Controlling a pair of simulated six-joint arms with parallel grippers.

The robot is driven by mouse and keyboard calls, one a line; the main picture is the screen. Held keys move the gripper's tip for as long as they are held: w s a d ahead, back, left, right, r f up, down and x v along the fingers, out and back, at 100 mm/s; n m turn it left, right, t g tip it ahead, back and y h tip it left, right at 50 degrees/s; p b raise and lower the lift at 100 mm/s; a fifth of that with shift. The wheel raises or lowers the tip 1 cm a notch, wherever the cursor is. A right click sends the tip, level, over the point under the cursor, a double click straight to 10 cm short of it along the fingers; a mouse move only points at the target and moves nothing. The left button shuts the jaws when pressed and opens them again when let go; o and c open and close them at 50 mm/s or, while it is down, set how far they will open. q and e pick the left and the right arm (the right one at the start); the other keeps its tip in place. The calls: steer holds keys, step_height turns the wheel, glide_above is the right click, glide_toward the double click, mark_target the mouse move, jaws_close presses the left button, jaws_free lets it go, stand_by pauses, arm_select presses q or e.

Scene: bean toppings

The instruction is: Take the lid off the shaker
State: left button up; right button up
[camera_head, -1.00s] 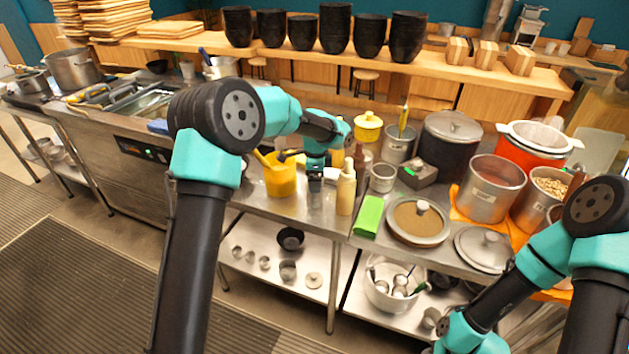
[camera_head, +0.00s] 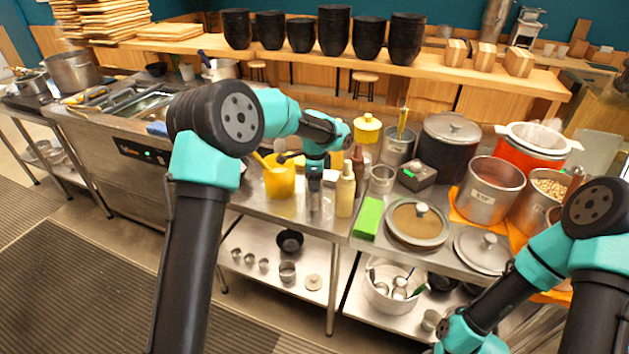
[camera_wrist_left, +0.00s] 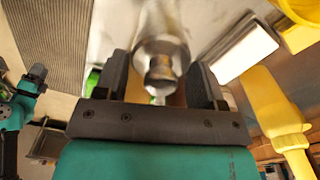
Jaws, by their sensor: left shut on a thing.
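My left gripper (camera_head: 314,172) points down over the front edge of the steel counter, left of the squeeze bottles. A shiny metal shaker (camera_head: 314,198) shows directly below its fingers. In the left wrist view the gripper (camera_wrist_left: 160,92) is shut on the shaker's narrow top, with a dark finger on each side. The shaker (camera_wrist_left: 160,45) extends away from the fingers there and is blurred. Whether its lid is seated or parted from the body cannot be told. My right arm shows at the right of the head view, but its fingers are out of view.
A yellow container (camera_head: 280,180) stands close left of the gripper. A cream squeeze bottle (camera_head: 345,192) stands close right. Beyond are a green block (camera_head: 368,216), a steel cup (camera_head: 382,179) and a lidded pan (camera_head: 416,229).

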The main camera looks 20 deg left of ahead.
arm_select(q)
steer(key=shift+r, duration=1.7)
steer(key=s+d, duration=0.2)
steer(key=s, duration=0.5)
steer(key=s+d+r, duration=0.1)
steer(key=s+d, duration=0.1)
steer(key=s, duration=0.6)
steer(key=shift+s+d+r, duration=0.2)
steer(key=shift+s+r, duration=0.05)
steer(key=shift+r, duration=0.05)
steer(key=shift+a+f, duration=0.1)
